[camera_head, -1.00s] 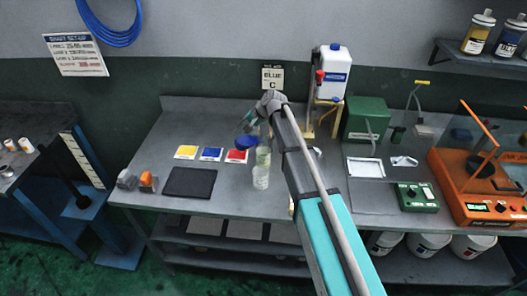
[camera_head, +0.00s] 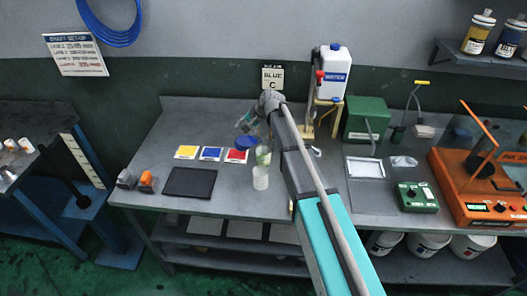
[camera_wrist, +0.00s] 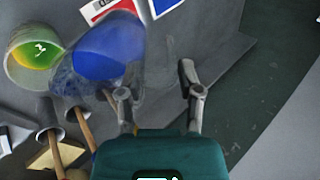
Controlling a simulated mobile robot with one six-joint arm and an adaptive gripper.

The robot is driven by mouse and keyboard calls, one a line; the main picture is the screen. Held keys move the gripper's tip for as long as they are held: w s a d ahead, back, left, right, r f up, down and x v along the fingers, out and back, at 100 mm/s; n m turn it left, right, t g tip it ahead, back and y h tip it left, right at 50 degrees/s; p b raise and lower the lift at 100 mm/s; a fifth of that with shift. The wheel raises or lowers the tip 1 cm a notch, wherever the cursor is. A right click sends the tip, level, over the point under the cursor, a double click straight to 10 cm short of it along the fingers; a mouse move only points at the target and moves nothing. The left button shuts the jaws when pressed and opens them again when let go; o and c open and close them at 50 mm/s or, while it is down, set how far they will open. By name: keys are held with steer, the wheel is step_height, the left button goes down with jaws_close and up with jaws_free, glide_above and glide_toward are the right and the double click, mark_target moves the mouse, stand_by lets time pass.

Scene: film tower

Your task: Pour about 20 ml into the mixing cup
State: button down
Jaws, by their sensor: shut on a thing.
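My gripper (camera_wrist: 158,85) is shut on a clear vessel (camera_wrist: 75,85) with a bright blue round end, tilted above the bench. In the head view its blue part (camera_head: 246,143) shows just left of a clear cup (camera_head: 264,156). In the wrist view this cup (camera_wrist: 35,52) holds yellow-green liquid and stands beside the blue end; I take it as the mixing cup. I cannot tell whether a stream falls or what the level is. A whitish cup (camera_head: 260,179) stands in front of it. My gripper in the head view (camera_head: 250,124) is partly hidden.
A white bottle (camera_head: 333,70) on a stand and a green machine (camera_head: 366,118) are behind to the right.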

mark_target(234, 132)
steer(key=shift+w+a+f+h, duration=0.25)
steer(key=shift+a+f+h, duration=0.2)
steer(key=shift+a, duration=0.2)
steer(key=shift+w+a+f+h, duration=0.2)
steer(key=shift+a+f+h, duration=0.15)
steer(key=shift+a+h, duration=0.25)
steer(key=shift+w+a+f+g+h+b, duration=0.1)
steer(key=shift+a+f+g+h+b, duration=0.25)
steer(key=shift+a+f+h, duration=0.35)
steer(key=shift+a+f, duration=0.1)
steer(key=shift+f, duration=0.15)
steer(key=shift+w+a+f, duration=0.1)
steer(key=shift+f, duration=0.05)
steer(key=shift+w+a+f+g+h+b, duration=0.15)
steer(key=shift+a+f+g+h+b, duration=0.2)
steer(key=shift+a+h, duration=0.3)
steer(key=shift+w+a+f+g+h+b, duration=0.1)
steer(key=shift+w+a+f+h+b, duration=0.1)
steer(key=shift+a+f+h, duration=0.35)
steer(key=shift+w+a+f+g+h+b, duration=0.1)
steer(key=shift+a+f+g+h+b, duration=0.15)
steer(key=shift+a+h, duration=0.45)
steer(key=shift+s, duration=0.1)
